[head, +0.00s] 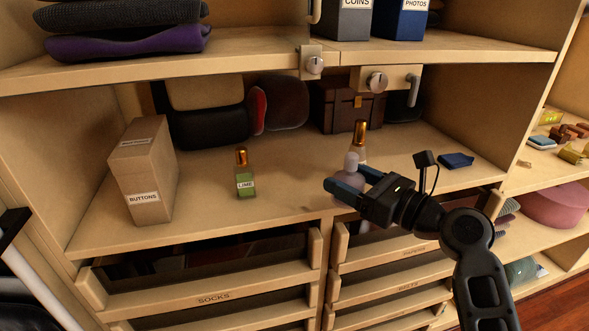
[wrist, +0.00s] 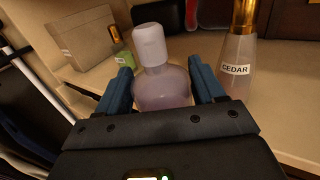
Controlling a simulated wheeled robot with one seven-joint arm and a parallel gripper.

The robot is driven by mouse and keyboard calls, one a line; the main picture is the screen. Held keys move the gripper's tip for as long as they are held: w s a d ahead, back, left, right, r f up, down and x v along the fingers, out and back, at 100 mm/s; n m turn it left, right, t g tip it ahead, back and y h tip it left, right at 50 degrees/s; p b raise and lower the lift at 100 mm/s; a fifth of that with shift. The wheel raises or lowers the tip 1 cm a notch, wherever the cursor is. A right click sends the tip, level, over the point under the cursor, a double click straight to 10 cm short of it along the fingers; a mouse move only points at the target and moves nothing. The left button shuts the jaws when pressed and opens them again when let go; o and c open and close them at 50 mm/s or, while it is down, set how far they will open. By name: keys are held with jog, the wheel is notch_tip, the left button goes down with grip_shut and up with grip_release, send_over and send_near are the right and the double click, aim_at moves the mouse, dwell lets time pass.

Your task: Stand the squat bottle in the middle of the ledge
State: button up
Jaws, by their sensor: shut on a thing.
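The squat bottle is a round, pale lilac bottle with a whitish cap (head: 351,162). In the wrist view the squat bottle (wrist: 163,88) stands upright between my blue-padded fingers. My gripper (head: 346,186) is shut on it near the front edge of the ledge (head: 290,205), right of the middle. In the wrist view my gripper (wrist: 165,90) hides the bottle's lower part, so I cannot tell whether its base touches the ledge.
A tall gold-capped CEDAR bottle (wrist: 240,60) stands close behind the squat bottle. A green LIME bottle (head: 245,178) and a BUTTONS box (head: 143,172) stand to the left. A dark blue folded item (head: 456,160) lies right. Clear ledge lies between the LIME bottle and my gripper.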

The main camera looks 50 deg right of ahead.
jog(key=w, duration=0.4)
jog(key=w+p, duration=0.1)
jog(key=w, duration=0.7)
jog(key=shift+w+d, duration=0.15)
jog(key=shift+d, duration=0.1)
jog(key=shift+w, duration=0.15)
jog(key=shift+f, duration=1.75)
jog(key=shift+f, duration=0.15)
jog(key=o, duration=1.2)
jog(key=s, duration=0.4)
jog(key=s+b, duration=0.1)
jog(key=s, duration=0.7)
jog(key=shift+a+b, duration=0.25)
jog(key=shift+b, duration=0.05)
